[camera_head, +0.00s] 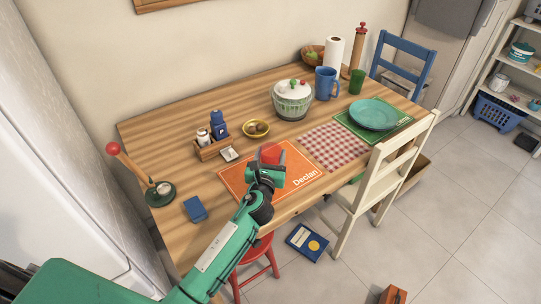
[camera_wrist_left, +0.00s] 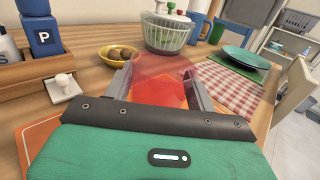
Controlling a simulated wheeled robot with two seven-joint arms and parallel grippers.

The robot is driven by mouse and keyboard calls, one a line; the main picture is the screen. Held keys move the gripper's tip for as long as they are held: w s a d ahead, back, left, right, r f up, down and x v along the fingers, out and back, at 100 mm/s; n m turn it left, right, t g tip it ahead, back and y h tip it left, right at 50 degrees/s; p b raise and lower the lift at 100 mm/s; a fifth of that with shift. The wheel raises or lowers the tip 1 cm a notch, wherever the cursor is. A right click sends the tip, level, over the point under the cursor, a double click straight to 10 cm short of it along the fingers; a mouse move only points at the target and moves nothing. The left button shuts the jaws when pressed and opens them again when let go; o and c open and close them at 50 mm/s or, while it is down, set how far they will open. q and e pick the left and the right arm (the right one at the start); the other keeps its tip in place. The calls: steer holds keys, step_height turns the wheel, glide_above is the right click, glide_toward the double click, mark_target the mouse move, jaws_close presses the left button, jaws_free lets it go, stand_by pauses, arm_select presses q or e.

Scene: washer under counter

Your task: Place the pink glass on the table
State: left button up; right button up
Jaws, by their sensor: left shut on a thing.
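The pink glass (camera_head: 270,153) shows as a translucent reddish shape at the end of my left arm, over the orange placemat (camera_head: 236,180) marked "Declan". My left gripper (camera_head: 268,166) is shut on it. In the left wrist view the glass (camera_wrist_left: 165,72) is see-through pink and sits between the two grey fingers of the gripper (camera_wrist_left: 163,88). Its lower part is hidden behind the gripper body. Whether its base touches the mat cannot be told. The wooden table (camera_head: 220,106) stands against the wall. My right gripper is not in view.
Near the glass are a yellow bowl (camera_head: 256,128), a condiment caddy (camera_head: 213,148) and a blue box (camera_head: 195,208). A salad spinner (camera_head: 292,102), blue mug (camera_head: 326,83) and teal plate (camera_head: 373,114) stand farther off. A cream chair (camera_head: 372,180) is at the front edge.

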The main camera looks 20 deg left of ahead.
arm_select(q)
steer(key=shift+f+b, duration=0.3)
steer(key=shift+f, duration=0.1)
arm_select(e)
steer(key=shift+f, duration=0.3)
arm_select(q)
steer(key=o, duration=1.3)
steer(key=s, duration=0.4)
steer(key=s+d, duration=0.1)
steer(key=s, duration=0.7)
steer(key=shift+s+d+b, duration=0.25)
steer(key=shift+s+b, duration=0.05)
steer(key=shift+s, duration=0.55)
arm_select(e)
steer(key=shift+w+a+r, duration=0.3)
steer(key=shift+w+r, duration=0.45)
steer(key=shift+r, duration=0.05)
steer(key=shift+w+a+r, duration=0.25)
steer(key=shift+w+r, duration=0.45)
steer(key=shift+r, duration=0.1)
